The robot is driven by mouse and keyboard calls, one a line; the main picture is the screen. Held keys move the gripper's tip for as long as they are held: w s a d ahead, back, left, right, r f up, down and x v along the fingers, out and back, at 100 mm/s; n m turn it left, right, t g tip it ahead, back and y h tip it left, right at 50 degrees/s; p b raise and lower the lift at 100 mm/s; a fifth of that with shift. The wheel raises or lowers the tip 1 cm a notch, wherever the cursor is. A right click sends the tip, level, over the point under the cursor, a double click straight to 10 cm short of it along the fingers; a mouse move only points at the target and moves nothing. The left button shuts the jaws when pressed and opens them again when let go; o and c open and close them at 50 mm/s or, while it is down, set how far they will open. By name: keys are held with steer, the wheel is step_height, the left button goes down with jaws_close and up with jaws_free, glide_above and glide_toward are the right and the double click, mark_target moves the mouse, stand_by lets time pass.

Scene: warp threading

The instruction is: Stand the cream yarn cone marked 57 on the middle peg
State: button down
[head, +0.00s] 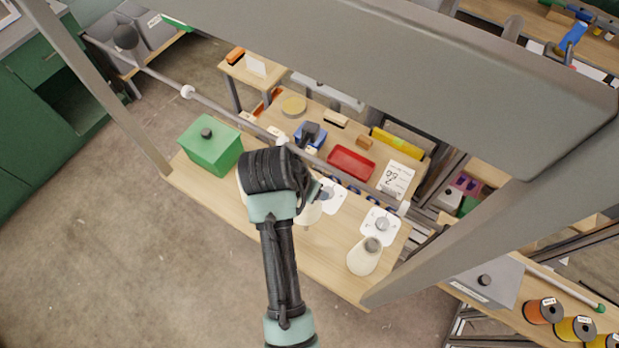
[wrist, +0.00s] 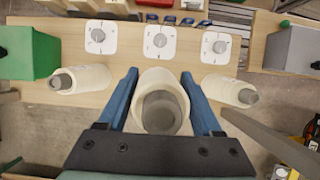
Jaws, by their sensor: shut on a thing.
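My gripper (wrist: 160,100) is shut on a cream yarn cone (wrist: 152,78) with a grey top, one blue finger on each side. In the head view, part of this cone (head: 309,214) shows beside my wrist. Its number does not show, and I cannot tell whether it is clear of the table. Three pegs on white plates stand in a row beyond it: left (wrist: 98,36), middle (wrist: 159,41) and right (wrist: 219,46). The held cone is in front of the middle peg, apart from it. Two other cream cones stand at left (wrist: 92,78) and right (wrist: 222,88).
A green lidded box (head: 210,148) stands at the table's left end. A red tray (head: 351,162) and a card (head: 396,178) lie behind the pegs. A grey frame beam (head: 430,75) crosses above the table. A grey box (wrist: 290,48) is at right.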

step_height(320, 180, down, 10)
steer(key=b, duration=0.4)
steer(key=shift+f, duration=0.15)
stand_by(0.5)
steer(key=shift+s+f+b, duration=0.1)
steer(key=shift+f+b, duration=0.25)
steer(key=shift+f, duration=0.3)
stand_by(0.4)
jaws_free()
steer(key=b+v, duration=0.2)
steer(key=v, duration=1.1)
